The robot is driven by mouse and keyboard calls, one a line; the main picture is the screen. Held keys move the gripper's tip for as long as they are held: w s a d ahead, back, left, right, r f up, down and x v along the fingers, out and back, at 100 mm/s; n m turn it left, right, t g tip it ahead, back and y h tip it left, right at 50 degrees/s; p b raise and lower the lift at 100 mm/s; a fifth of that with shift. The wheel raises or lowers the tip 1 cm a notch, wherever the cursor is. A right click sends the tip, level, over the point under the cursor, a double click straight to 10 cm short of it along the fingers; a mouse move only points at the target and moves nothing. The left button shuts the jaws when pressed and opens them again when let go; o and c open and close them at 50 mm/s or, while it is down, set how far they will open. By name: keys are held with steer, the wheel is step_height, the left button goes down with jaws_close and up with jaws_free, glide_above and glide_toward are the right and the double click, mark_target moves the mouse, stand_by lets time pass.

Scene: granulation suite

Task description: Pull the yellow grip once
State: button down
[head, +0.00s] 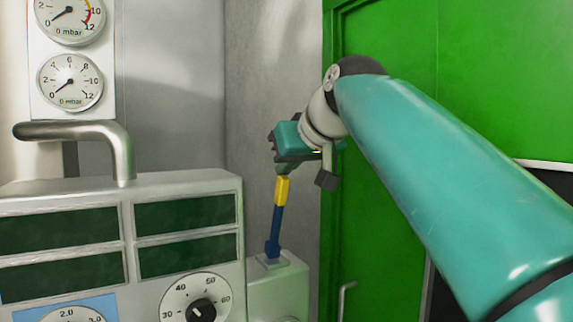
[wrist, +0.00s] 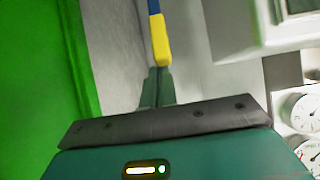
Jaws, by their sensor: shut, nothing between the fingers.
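The yellow grip (head: 282,190) is the upper end of a blue lever (head: 274,232) that stands nearly upright on a pale box beside the panel. In the wrist view the yellow grip (wrist: 160,38) lies just beyond my fingertips, with the blue shaft (wrist: 154,7) running to the top edge. My gripper (head: 284,170) is right above the grip's top end in the head view. Its fingers (wrist: 157,84) are together and empty. Whether the fingertips touch the grip, I cannot tell.
A grey panel (head: 125,184) with dark displays and a dial stands left of the lever. A bent metal pipe (head: 75,131) and round gauges (head: 70,81) are above it. A green door (head: 375,235) and a grey wall (head: 262,60) are close behind my arm.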

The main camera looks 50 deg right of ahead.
steer(key=s+a+f+t+h, duration=0.1)
steer(key=s+f+t, duration=0.2)
steer(key=s+f, duration=0.3)
steer(key=s+a+f+t, duration=0.2)
steer(key=s+f+t, duration=0.1)
steer(key=s+f, duration=0.3)
steer(key=shift+a+f+h, duration=0.15)
steer(key=shift+a+h, duration=0.1)
steer(key=shift+h, duration=0.15)
stand_by(0.5)
step_height(320, 180, up, 5)
steer(key=s+a+f+t, duration=0.1)
steer(key=s+a+f, duration=0.1)
steer(key=s, duration=0.6)
steer(key=shift+f, duration=0.65)
